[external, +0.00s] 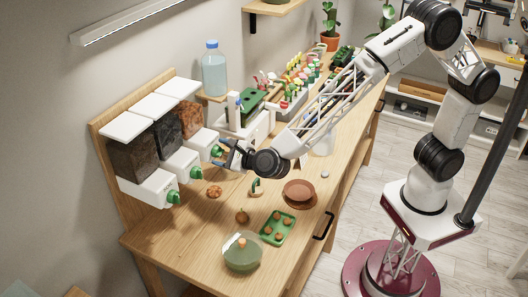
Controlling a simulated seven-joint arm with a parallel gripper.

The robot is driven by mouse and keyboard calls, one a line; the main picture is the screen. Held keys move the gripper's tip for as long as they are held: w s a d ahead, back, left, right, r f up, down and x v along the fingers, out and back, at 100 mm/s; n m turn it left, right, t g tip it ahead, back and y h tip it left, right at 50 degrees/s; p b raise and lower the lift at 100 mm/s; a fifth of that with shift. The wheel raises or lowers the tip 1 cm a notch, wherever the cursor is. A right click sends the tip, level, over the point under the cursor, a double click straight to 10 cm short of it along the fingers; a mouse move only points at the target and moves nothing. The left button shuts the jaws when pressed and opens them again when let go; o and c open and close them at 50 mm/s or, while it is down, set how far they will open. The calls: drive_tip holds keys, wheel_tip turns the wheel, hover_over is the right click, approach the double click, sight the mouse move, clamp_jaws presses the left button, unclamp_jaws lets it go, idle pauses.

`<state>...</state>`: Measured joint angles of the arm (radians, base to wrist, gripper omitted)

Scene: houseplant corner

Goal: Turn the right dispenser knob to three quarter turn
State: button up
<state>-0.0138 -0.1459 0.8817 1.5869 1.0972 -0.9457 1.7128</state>
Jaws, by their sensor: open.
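A wall dispenser holds three bins with white lids, each with a green knob on its white front. The right dispenser knob (216,151) is the farthest one, below the bin with reddish-brown contents. The middle knob (195,171) and the left knob (173,197) are nearer the camera. My gripper (222,155) is open at the right knob, with its dark fingers pointing left towards it. I cannot tell whether the fingers touch the knob or are just short of it. The knob's turn angle is too small to read.
A water bottle (214,68) stands behind the dispenser. A green tray (278,228), a glass bowl (243,253) and a terracotta saucer (299,191) are on the wooden table (190,248). Small brown lumps lie below the knobs. A rack of colourful bottles is behind my arm.

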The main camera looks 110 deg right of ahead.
drive_tip(key=v, duration=0.7)
drive_tip(key=shift+s+a+r, duration=0.15)
drive_tip(key=shift+s+a, duration=0.1)
drive_tip(key=shift+r, duration=0.1)
